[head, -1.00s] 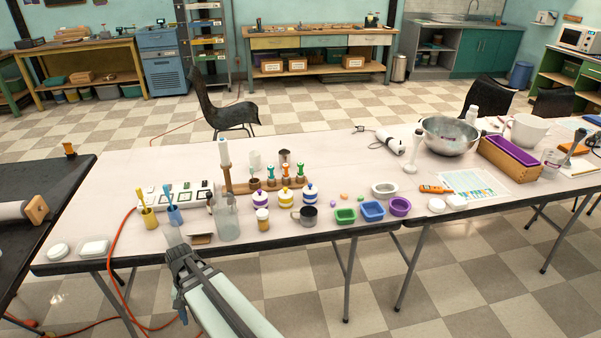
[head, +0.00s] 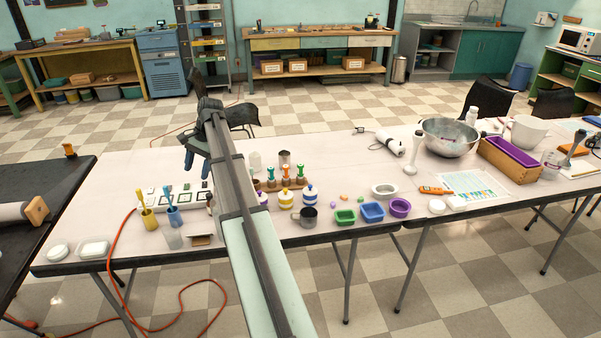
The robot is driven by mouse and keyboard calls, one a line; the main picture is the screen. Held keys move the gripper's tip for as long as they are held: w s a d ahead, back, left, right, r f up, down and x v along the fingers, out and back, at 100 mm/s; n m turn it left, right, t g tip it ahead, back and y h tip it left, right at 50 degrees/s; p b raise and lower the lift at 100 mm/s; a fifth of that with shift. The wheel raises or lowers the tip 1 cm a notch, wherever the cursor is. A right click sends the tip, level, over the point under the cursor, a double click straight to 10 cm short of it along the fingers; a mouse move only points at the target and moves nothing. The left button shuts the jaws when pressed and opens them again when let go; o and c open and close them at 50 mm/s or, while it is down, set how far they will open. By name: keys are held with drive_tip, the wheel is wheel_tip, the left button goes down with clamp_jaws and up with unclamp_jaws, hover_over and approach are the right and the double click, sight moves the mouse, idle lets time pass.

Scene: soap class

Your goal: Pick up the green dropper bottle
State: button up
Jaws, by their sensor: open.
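A wooden rack (head: 290,184) near the middle left of the table holds several small dropper bottles with coloured tops. A bottle with a green-teal top (head: 271,173) stands upright in it, just right of my arm; at this size I cannot tell for certain which one is the green bottle. My gripper (head: 190,161) is open and empty, its fingers pointing down. In the picture it is left of the rack, above the back left of the table. My arm hides the rack's left end.
White-and-coloured striped jars (head: 286,199) and a dark mug (head: 309,216) stand in front of the rack.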

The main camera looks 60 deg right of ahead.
drive_tip(key=s+d+m+h, duration=0.1)
drive_tip(key=s+d, duration=0.1)
drive_tip(key=d, duration=0.7)
drive_tip(key=s+d+m+h, duration=0.1)
drive_tip(key=s+d+m, duration=0.15)
drive_tip(key=d, duration=0.65)
drive_tip(key=m+g+h, duration=0.2)
hover_over(301, 164)
drive_tip(key=f, duration=0.9)
drive_tip(key=shift+d+f, duration=0.2)
drive_tip(key=shift+f, duration=0.15)
drive_tip(key=shift+a+f, duration=0.2)
drive_tip(key=shift+f, duration=1.15)
drive_tip(key=shift+a+f, duration=0.15)
drive_tip(key=shift+f, duration=1.15)
drive_tip(key=shift+c, duration=0.2)
drive_tip(key=c, duration=0.6)
